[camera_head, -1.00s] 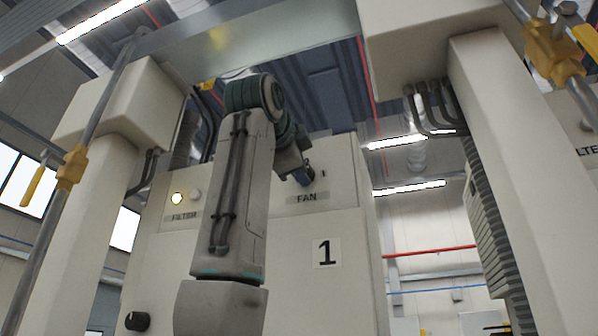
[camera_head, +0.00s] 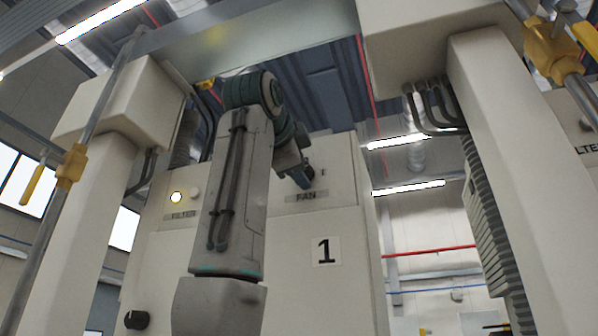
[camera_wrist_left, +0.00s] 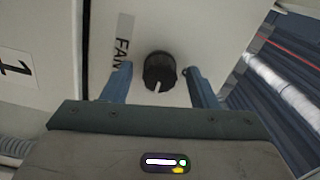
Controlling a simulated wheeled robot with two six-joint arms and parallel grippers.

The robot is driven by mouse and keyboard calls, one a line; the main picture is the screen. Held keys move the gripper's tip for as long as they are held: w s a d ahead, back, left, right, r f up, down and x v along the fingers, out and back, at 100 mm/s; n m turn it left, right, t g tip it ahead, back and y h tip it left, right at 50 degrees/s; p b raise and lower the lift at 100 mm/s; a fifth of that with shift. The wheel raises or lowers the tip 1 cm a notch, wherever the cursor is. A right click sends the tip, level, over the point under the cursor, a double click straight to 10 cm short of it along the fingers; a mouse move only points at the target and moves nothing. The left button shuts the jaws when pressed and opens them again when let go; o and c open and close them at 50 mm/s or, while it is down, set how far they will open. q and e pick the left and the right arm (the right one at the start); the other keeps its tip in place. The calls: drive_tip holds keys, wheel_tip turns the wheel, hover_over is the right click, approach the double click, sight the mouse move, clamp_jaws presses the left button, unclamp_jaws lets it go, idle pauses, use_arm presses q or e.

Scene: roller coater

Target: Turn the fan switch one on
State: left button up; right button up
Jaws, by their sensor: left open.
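The fan switch one (camera_wrist_left: 160,72) is a round black knob with a white pointer line, beside the FAN label on the cream cabinet in the left wrist view. My left gripper (camera_wrist_left: 153,80) is open, with a blue finger on each side of the knob. I cannot tell if either finger touches it. In the head view my left gripper (camera_head: 303,178) is at the panel above the FAN label (camera_head: 306,196), and the arm and gripper hide most of the knob. My right gripper is not in view.
A lit round lamp (camera_head: 176,197) and a paler one sit above the FILTER label. A black knob (camera_head: 137,320) is low on the left of the cabinet. Cream posts with pipes and yellow-handled valves (camera_head: 70,166) stand on both sides.

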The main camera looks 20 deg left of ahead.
use_arm(q)
drive_tip(key=s+b, duration=0.4)
drive_tip(key=s, duration=0.6)
drive_tip(key=shift+s+a, duration=0.2)
drive_tip(key=shift+f, duration=0.1)
